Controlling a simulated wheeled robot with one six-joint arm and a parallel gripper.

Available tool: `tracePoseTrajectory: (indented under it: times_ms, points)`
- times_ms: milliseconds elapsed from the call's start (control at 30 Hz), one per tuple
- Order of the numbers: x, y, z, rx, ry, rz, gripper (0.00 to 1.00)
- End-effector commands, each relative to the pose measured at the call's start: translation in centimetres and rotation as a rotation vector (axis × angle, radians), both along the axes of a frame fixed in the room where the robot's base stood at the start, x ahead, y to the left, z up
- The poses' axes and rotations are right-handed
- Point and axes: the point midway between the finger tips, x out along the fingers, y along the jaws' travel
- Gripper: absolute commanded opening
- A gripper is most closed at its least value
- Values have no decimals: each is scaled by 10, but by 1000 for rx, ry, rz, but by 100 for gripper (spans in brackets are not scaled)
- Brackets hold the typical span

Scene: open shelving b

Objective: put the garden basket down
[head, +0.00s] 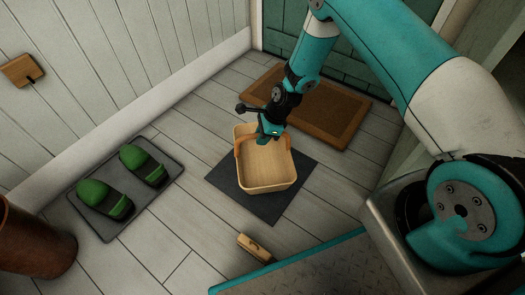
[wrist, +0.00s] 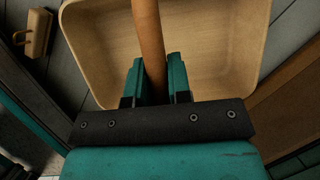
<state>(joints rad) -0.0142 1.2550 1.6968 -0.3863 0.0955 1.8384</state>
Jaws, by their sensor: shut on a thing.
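The garden basket (head: 266,177) is a light wooden, empty, open-topped box with an orange-brown handle. In the head view it is over a dark square mat (head: 270,205); I cannot tell whether it touches the mat. My gripper (head: 268,134) is at the handle, over the back part of the basket. In the wrist view the handle (wrist: 149,40) runs between the two teal fingers of my gripper (wrist: 155,80), which are shut on it. The basket (wrist: 215,35) fills the upper part of that view, its lower side hidden by the gripper.
Green clogs (head: 104,198) stand on a grey tray (head: 160,190) at left. A brown doormat (head: 325,112) lies by the green door. A small wooden brush-like thing (head: 255,247) lies in front of the mat. A brown bin (head: 35,240) stands at lower left. Floor between tray and mat is clear.

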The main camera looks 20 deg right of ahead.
Motion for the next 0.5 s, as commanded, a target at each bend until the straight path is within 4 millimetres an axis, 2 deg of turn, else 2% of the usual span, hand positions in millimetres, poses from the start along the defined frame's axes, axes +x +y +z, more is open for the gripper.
tracePoseTrajectory:
  times_ms: [167, 400, 500]
  points:
    - [0, 0, -13, 1, -1, 1, 0]
    - [0, 0, -49, 1, 0, 1, 0]
    - [1, 0, -51, 1, -1, 1, 0]
